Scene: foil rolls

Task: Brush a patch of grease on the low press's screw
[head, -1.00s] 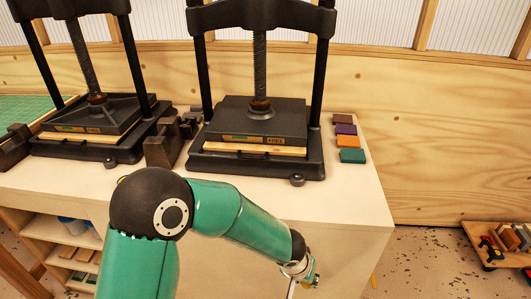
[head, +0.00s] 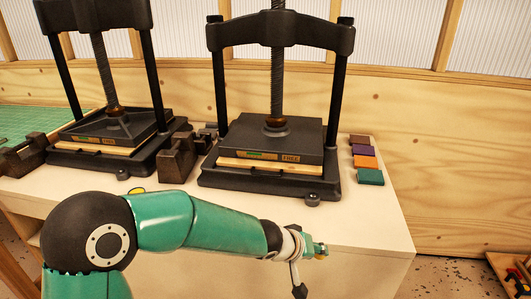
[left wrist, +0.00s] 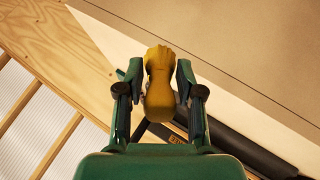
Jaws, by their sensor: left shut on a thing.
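Two black presses stand on the bench, each with a threaded vertical screw. The right press's screw (head: 277,75) rises from a dark platen (head: 268,135) labelled FREE, with a brown collar at its foot. The left press's screw (head: 100,65) meets a second platen (head: 112,128). I cannot tell which is the low press. My left gripper (head: 319,250) is in front of the right press, low by the bench front. In the left wrist view its two fingers (left wrist: 158,88) are shut on a yellow, rounded handle (left wrist: 158,70). My right gripper is not in view.
Several coloured blocks (head: 366,162) lie right of the right press. Dark metal blocks (head: 180,157) sit between the presses. A green mat (head: 38,120) is at far left. The bench top (head: 370,225) is bare at front right.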

